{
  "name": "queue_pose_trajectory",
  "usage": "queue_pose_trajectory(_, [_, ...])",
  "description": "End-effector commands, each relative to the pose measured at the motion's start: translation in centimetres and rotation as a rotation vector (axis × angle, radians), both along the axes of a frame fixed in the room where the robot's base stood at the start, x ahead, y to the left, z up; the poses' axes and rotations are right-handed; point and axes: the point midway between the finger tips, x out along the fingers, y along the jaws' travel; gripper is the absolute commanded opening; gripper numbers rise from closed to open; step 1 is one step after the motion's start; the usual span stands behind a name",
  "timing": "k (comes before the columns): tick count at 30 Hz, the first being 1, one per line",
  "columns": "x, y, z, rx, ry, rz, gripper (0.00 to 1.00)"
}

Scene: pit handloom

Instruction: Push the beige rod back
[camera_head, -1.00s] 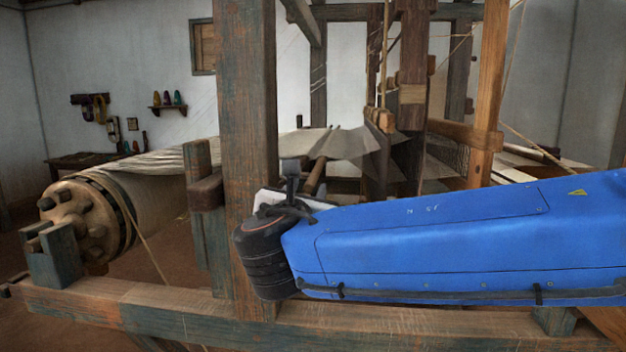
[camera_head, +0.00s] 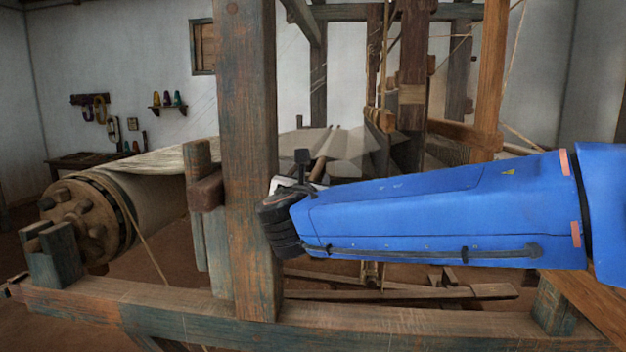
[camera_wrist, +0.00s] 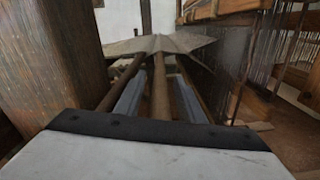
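In the wrist view a brown-beige rod (camera_wrist: 160,97) runs away from me down the middle toward the fan of cloth; I take it for the beige rod. My gripper (camera_wrist: 159,92) shows two pale grey-blue fingers, one on each side of this rod, with gaps between. The fingers stand apart; I cannot tell whether either touches the rod. A second, darker rod (camera_wrist: 121,80) runs to the left of the fingers. The near ends of the rods are hidden behind the white and black gripper body. In the head view my arm and a post hide most of this area.
A thick wooden post (camera_head: 248,160) stands just left of my wrist. A lower beam (camera_head: 400,325) crosses the front. Grey cloth (camera_head: 345,150) spreads behind, and a cloth roller (camera_head: 90,215) is at the left. Hanging threads (camera_wrist: 218,60) and a wooden frame are at the right.

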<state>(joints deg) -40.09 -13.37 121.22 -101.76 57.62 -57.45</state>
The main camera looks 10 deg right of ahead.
Motion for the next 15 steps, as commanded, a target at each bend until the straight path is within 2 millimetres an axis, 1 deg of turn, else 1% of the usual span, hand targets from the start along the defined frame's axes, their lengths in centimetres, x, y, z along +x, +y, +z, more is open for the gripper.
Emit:
queue_pose_trajectory(5, [-0.01, 0.0, 0.0, 0.0, 0.0, 0.0, 0.36])
queue_pose_trajectory(6, [-0.01, 0.0, 0.0, 0.0, 0.0, 0.0, 0.26])
queue_pose_trajectory(8, [-0.01, 0.0, 0.0, 0.0, 0.0, 0.0, 0.12])
queue_pose_trajectory(9, [-0.01, 0.0, -0.01, 0.0, 0.0, 0.0, 0.02])
queue_pose_trajectory(10, [-0.01, 0.0, -0.01, 0.0, 0.0, 0.0, 0.0])
queue_pose_trajectory(15, [0.04, 0.18, -0.02, -0.001, 0.0, 0.0, 0.0])
